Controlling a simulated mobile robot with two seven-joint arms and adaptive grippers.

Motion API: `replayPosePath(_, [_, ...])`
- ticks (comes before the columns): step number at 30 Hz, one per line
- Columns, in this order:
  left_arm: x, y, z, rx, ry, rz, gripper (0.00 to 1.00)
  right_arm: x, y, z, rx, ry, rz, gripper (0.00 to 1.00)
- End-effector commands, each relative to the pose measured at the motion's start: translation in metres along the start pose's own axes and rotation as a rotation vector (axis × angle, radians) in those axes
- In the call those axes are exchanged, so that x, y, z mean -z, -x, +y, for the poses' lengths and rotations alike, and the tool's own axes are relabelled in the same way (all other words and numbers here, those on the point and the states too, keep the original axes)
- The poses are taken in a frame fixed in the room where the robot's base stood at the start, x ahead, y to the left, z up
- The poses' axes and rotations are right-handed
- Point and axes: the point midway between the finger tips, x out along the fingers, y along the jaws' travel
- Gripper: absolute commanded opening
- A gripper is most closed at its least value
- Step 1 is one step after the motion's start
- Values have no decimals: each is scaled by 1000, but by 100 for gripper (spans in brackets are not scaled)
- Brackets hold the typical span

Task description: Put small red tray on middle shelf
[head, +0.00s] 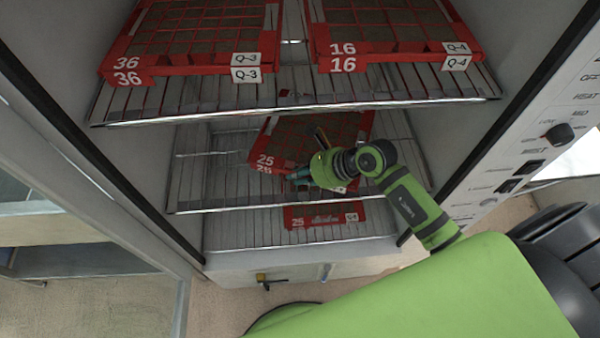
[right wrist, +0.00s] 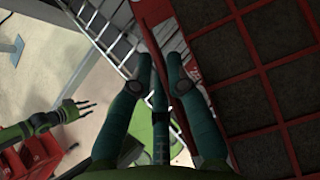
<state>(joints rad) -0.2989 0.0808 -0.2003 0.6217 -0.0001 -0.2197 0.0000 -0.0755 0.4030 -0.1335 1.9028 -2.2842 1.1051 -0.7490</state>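A small red tray (head: 310,135) with a white 25 on its front is at the middle shelf, turned at an angle to the shelf's front edge. My right gripper (head: 298,176) is at the tray's front rim. In the right wrist view the teal fingers (right wrist: 160,75) sit on both sides of the rim of the red tray (right wrist: 262,65) and appear shut on it. The gripper hides part of the tray's front. Whether the tray fully rests on the middle shelf (head: 205,205) cannot be told. My left gripper (right wrist: 78,108) shows in the right wrist view, fingers spread and empty.
Two larger red trays, marked 36 (head: 190,66) and 16 (head: 395,55), stand on the upper shelf. Cabinet walls stand on both sides. The middle shelf's left part (head: 210,165) is clear.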

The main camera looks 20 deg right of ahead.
Motion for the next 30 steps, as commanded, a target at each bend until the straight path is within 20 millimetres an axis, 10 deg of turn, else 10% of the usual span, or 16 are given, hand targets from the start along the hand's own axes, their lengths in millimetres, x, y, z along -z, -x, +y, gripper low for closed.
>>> replayPosePath(14, [-1, -1, 1, -1, 0, -2, 48, 1, 7, -1, 2, 2, 1, 38])
replayPosePath(30, [-3, -15, 2, -2, 1, -3, 48, 1, 106, 0, 2, 2, 2, 38])
